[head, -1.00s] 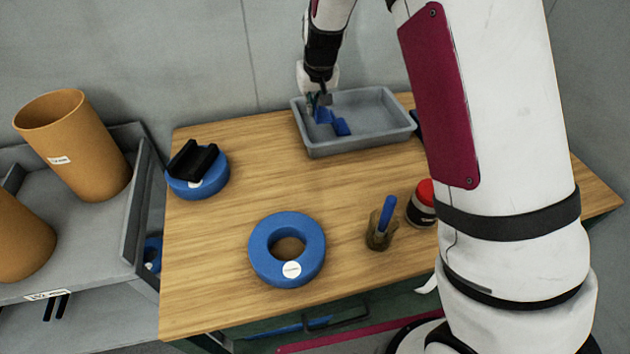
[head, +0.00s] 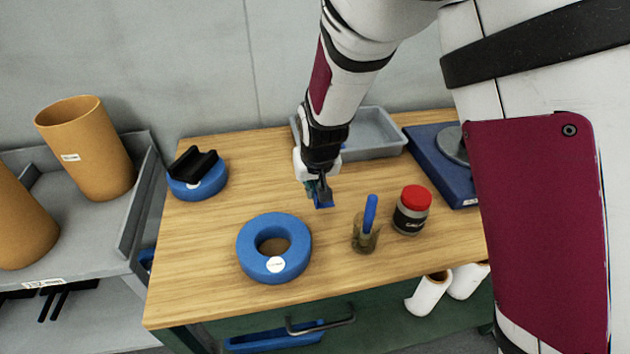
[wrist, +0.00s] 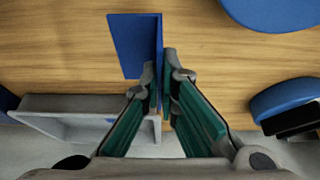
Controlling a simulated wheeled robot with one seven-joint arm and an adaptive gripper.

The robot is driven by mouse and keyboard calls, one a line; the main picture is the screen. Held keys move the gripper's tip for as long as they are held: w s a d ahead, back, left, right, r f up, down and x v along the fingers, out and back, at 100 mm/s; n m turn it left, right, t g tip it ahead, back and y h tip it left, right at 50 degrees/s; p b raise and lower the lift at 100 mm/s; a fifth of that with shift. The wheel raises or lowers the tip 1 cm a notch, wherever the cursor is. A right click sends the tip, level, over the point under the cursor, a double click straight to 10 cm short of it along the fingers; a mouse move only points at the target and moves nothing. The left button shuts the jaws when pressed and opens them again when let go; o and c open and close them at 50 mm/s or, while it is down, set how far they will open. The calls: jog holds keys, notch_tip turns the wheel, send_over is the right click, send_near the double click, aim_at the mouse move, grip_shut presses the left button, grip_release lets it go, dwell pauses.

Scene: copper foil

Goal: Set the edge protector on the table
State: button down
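The edge protector is a blue angled piece (head: 324,202), seen below my gripper (head: 319,188) in the head view. In the wrist view, the edge protector (wrist: 130,42) shows two flat flanges meeting at an angle. My gripper (wrist: 161,82) is shut on one flange, with a green-padded finger on each side. The other flange sticks out to the left of the fingers. The wooden table (head: 210,240) lies beneath it. The piece is over the middle of the table, in front of the grey tray; I cannot tell whether it touches the wood.
A blue ring (head: 250,262) lies front left of my gripper. A brush in a cup (head: 364,238) and a red-lidded jar (head: 411,212) stand front right. A black cradle (head: 192,165) sits on another blue ring (head: 205,188). The grey tray (head: 378,152) is behind, partly hidden by my arm.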

aim_at(312, 211)
jog(key=shift+f, duration=2.4)
jog(key=shift+f, duration=0.2)
jog(key=c, duration=1.8)
grip_release()
jog(key=shift+a, duration=0.1)
jog(key=shift+r, duration=0.1)
jog(key=p+v, duration=0.2)
jog(key=v, duration=1)
jog(key=s+d+r+m, duration=0.2)
jog(key=s+d+r, duration=0.7)
jog(key=d+r, duration=0.35)
jog(key=s+d+r, duration=0.2)
jog(key=s+d, duration=0.3)
jog(key=s, duration=0.2)
jog(key=s+d+r+m+h, duration=0.1)
jog(key=s+d+r, duration=0.1)
jog(key=s+d, duration=0.3)
jog(key=s, duration=0.3)
jog(key=shift+s, duration=0.2)
